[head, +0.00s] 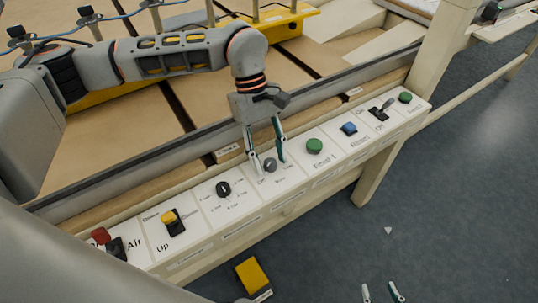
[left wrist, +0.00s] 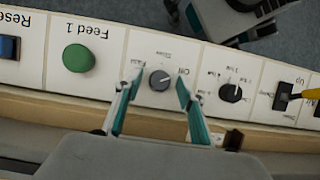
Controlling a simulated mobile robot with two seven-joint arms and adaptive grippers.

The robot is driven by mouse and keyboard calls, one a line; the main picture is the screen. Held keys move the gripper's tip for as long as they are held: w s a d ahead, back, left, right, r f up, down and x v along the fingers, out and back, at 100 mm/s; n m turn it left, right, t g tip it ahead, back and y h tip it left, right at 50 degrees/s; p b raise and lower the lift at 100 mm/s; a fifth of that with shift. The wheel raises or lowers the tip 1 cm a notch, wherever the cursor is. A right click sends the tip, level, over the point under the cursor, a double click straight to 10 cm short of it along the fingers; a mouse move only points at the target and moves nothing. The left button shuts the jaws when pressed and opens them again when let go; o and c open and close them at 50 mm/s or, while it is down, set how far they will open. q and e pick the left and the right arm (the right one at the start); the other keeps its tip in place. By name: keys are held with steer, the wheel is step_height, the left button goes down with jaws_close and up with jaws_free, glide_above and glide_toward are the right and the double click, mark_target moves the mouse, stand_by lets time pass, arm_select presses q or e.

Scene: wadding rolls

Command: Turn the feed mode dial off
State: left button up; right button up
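The small grey dial (head: 270,165) is on a white panel plate between the black dial and the green button. I take it to be the feed mode dial, though its name is too small to read. It also shows in the left wrist view (left wrist: 159,80), with short labels around it; its exact setting is hard to tell. My left gripper (head: 269,163) is open, pointing down, with one fingertip on each side of the grey dial. In the left wrist view a gap shows between each fingertip and the dial. My right gripper (head: 382,292) shows only two separated fingertips over the floor.
The panel also carries a black multi-position dial (head: 223,188), a yellow-tipped lever (head: 172,218), a red knob (head: 101,235), a green button (head: 314,146), a blue button (head: 349,129) and a black lever (head: 382,109). A yellow box (head: 253,275) is below the panel.

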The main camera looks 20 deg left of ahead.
arm_select(q)
steer(key=v, duration=1.2)
